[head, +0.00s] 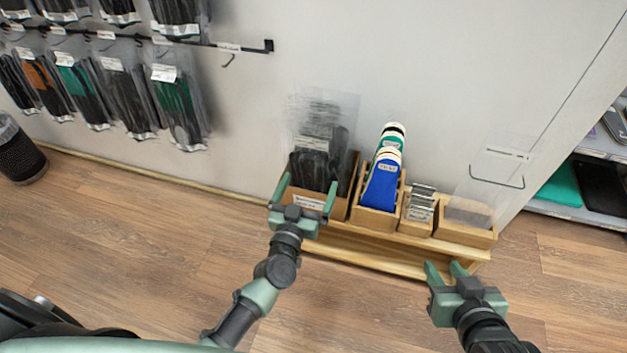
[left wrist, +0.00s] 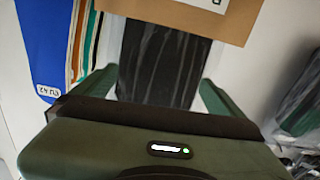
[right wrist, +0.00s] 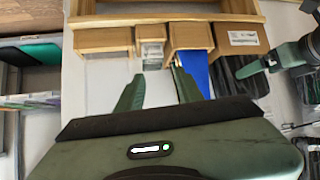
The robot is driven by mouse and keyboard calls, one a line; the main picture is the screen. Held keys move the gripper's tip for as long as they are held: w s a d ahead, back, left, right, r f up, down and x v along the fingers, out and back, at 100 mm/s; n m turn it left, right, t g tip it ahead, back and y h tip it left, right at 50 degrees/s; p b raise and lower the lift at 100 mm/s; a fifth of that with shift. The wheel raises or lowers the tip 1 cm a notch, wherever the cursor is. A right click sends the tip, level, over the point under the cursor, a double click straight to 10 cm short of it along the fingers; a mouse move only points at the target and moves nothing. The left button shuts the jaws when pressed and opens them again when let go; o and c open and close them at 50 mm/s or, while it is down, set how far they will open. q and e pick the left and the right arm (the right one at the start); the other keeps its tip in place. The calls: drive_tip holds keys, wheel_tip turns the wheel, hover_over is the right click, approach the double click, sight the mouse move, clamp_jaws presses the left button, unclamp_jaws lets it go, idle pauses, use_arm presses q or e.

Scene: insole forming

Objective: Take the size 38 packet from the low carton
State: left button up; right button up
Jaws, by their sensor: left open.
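The low carton (head: 310,204) stands at the left end of a wooden stand, with a printed label on its front. Dark packets (head: 314,165) in clear film stand upright in it; I cannot read which is size 38. My left gripper (head: 308,186) is open at this carton, one finger toward each side. In the left wrist view the dark packets (left wrist: 158,60) show between its fingers, not visibly gripped, and the carton (left wrist: 190,12) is at the top. My right gripper (head: 445,265) is open and empty in front of the stand's right part.
Blue and green insoles (head: 382,185) stand in a wooden box beside the carton. A small box of metal-looking pieces (head: 420,205) and another wooden box (head: 465,230) follow to the right. Packets (head: 180,105) hang on the wall at left. Shelves (head: 590,190) stand at right.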

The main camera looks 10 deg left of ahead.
use_arm(q)
drive_tip(key=shift+w, duration=0.9)
drive_tip(key=c, duration=1.5)
use_arm(e)
drive_tip(key=shift+w+a+r+t, duration=0.3)
drive_tip(key=shift+w+r+t, duration=0.4)
drive_tip(key=shift+w+r, duration=0.1)
drive_tip(key=shift+s, duration=0.1)
